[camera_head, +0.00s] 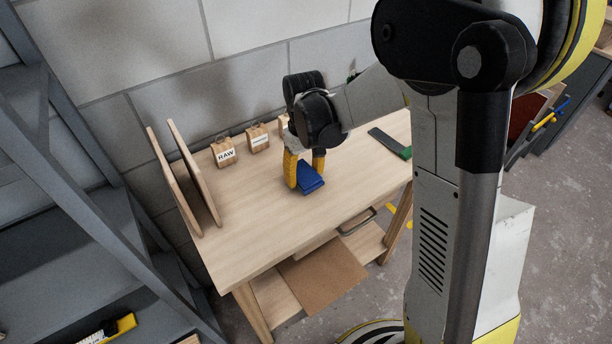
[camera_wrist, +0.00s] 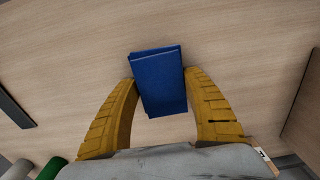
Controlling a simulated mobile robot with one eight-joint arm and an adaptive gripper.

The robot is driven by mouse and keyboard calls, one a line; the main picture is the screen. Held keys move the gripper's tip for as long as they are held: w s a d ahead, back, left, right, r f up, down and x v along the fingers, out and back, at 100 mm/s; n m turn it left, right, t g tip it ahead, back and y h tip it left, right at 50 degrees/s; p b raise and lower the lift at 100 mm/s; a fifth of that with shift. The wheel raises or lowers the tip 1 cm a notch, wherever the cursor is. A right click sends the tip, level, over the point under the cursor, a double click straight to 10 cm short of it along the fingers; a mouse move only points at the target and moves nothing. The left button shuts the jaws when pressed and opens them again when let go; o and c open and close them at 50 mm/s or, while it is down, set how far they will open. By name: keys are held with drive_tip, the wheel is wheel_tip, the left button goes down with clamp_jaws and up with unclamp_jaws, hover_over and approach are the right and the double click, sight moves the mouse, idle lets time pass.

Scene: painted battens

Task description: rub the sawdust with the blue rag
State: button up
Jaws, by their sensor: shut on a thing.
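The blue rag (camera_head: 310,179) is a folded block between the fingers of my gripper (camera_head: 304,172), over the wooden table. In the wrist view the rag (camera_wrist: 158,80) sits between the two yellow fingers of my gripper (camera_wrist: 160,95), which are shut on its sides. I cannot tell whether the rag touches the tabletop. I make out no sawdust in either view; my arm hides part of the table.
The wooden table (camera_head: 255,225) has two upright boards (camera_head: 192,175) at its left end. Wooden blocks with labels, one reading RAW (camera_head: 226,154), stand along the wall. A dark flat piece with a green end (camera_head: 390,143) lies right of my gripper. The table's front left is clear.

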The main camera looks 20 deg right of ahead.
drive_tip(key=shift+d+r+p, duration=0.15)
drive_tip(key=shift+r+p, duration=0.1)
drive_tip(key=shift+r, duration=0.35)
drive_tip(key=shift+d+r+p, duration=0.15)
drive_tip(key=shift+r+p, duration=0.1)
drive_tip(key=shift+r, duration=0.3)
drive_tip(key=shift+r+p, duration=1.5)
drive_tip(key=shift+r, duration=0.7)
